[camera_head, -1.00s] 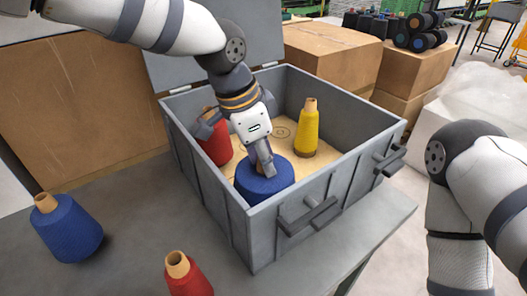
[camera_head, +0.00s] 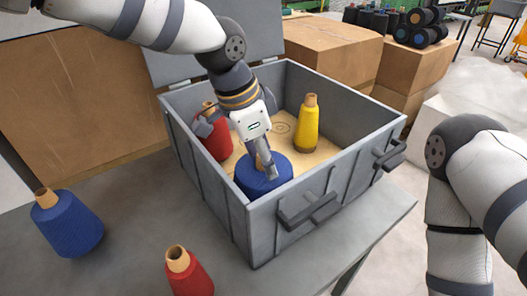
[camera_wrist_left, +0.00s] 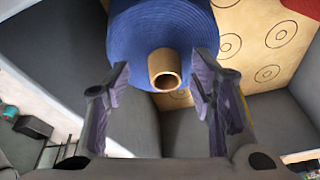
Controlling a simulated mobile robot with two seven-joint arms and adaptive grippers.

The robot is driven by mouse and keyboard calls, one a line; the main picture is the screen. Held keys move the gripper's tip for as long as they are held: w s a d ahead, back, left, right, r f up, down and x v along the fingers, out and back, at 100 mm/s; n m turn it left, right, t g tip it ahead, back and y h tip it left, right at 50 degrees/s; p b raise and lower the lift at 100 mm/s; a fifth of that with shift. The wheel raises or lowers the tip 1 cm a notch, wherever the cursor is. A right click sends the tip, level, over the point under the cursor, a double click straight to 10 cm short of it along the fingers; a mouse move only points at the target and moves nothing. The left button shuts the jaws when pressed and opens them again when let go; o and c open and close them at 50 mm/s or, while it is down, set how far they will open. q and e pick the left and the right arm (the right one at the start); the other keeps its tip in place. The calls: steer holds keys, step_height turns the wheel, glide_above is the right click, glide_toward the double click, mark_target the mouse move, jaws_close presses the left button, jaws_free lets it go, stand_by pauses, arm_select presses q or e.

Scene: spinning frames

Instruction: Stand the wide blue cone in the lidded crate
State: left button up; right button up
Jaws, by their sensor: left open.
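The wide blue cone (camera_head: 252,181) stands upright on the tan floor of the grey lidded crate (camera_head: 224,206), in the corner nearest me. My left gripper (camera_head: 265,168) is at its top, partly hiding it in the head view. In the left wrist view the cone (camera_wrist_left: 130,40) shows its tan tube end (camera_wrist_left: 165,68) between the two fingers. The fingers (camera_wrist_left: 163,85) are spread, with gaps on both sides of the tube. The crate's lid (camera_head: 180,68) is raised at the back. My right arm shows at the right edge, but its gripper is out of view.
A red cone (camera_head: 216,143) and a yellow cone (camera_head: 307,130) stand in the crate. Another blue cone (camera_head: 67,222) and a red cone (camera_head: 188,275) stand on the grey table (camera_head: 125,225). Cardboard boxes (camera_head: 335,56) are behind. Printed circles mark the crate floor.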

arm_select(q)
steer(key=v, duration=1.2)
steer(key=shift+r, duration=0.1)
